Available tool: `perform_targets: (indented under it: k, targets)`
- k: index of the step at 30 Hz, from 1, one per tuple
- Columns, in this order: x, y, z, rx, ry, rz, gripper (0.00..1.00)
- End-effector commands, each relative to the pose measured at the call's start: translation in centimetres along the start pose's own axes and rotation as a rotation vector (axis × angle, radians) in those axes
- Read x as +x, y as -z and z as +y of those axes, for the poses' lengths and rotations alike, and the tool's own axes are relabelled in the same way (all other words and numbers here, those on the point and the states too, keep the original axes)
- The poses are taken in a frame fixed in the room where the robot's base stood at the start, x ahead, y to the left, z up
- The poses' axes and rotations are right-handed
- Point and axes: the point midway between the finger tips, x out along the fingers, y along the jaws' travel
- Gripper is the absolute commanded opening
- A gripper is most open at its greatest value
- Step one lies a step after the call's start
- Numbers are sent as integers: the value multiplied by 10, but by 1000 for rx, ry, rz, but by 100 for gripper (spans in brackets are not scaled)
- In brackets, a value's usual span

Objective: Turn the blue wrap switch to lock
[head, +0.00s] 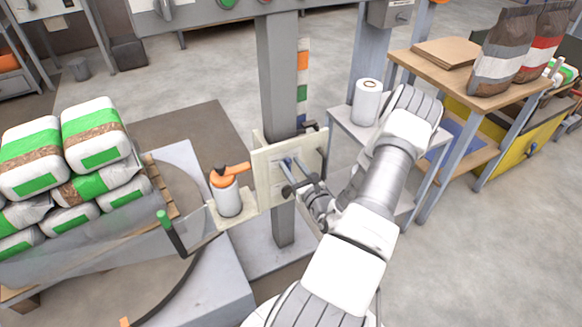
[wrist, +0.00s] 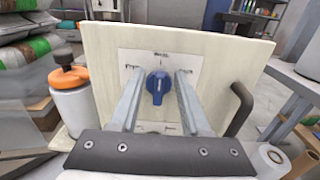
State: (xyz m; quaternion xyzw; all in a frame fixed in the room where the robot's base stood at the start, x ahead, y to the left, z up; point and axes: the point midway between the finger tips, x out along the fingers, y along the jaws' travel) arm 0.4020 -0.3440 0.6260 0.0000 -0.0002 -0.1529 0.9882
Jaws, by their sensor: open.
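The blue wrap switch (wrist: 158,86) is a knob on a white label plate (wrist: 185,62) on a cream panel (wrist: 105,42). Its pale pointer line looks about upright in the wrist view. Small marks and lettering sit around it, too small to read. My gripper (wrist: 158,84) is open, with one finger on each side of the knob and a gap on both sides. In the head view my gripper (head: 289,175) is at the face of the panel (head: 262,165); the knob is mostly hidden there by the fingers.
An orange-topped bottle (head: 228,192) stands left of the panel. A black handle (wrist: 240,108) sticks out at the panel's right. A grey post (head: 281,90) is behind the panel. A paper roll (head: 367,102) stands on a side table. Wrapped bags (head: 95,130) are stacked at left.

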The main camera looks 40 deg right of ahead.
Motion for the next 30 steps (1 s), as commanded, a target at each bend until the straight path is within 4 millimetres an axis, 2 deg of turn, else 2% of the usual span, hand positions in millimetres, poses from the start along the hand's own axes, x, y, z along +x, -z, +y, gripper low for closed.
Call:
perform_targets:
  k: [3,11,19,30]
  targets:
    - [6,0,0,0,0,0,46]
    - [7,0,0,0,0,1,46]
    - [7,0,0,0,0,1,0]
    - [6,3,0,5,1,9,0]
